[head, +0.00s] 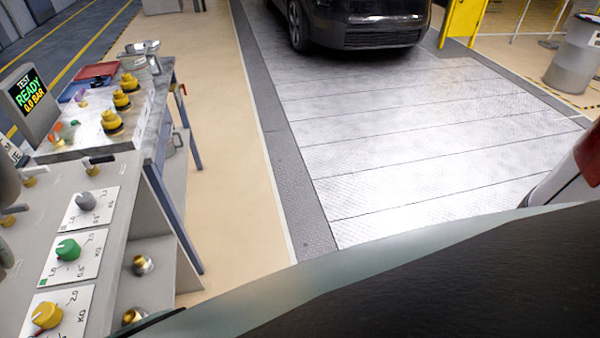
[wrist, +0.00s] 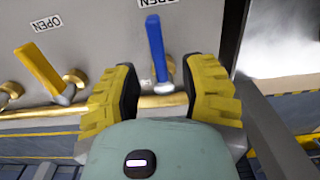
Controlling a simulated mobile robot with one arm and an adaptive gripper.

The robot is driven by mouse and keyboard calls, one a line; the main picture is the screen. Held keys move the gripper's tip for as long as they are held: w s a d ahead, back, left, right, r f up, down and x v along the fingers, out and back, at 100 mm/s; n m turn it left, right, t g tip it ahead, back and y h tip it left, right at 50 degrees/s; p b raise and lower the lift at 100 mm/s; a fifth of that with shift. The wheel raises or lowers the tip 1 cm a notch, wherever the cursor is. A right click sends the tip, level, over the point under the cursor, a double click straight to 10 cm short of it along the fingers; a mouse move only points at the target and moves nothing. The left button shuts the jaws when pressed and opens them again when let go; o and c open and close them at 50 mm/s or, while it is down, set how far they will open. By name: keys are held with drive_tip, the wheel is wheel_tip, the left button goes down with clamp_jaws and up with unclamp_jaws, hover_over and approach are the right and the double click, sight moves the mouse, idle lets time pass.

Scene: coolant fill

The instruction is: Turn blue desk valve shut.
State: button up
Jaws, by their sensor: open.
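In the wrist view, the blue valve handle (wrist: 156,48) stands nearly upright in the picture, tilted slightly, on a brass valve (wrist: 164,99) mounted on a pale panel. A label reading OPEN, partly cut off, sits above it. My gripper (wrist: 165,78) is open, with one yellow finger to the left and one to the right of the handle's lower end. I see no contact between fingers and handle. The blue handle and my gripper do not show in the head view.
A yellow valve handle (wrist: 40,68) with its own OPEN label (wrist: 46,22) is left of my gripper. In the head view, the desk has grey, green (head: 68,249) and yellow knobs, and a screen (head: 28,91) reading TEST READY 0.0 BAR. Open floor (head: 225,150) lies right of it.

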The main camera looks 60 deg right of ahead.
drive_tip(key=shift+f, duration=1.2)
drive_tip(key=shift+o, duration=0.2)
clamp_jaws()
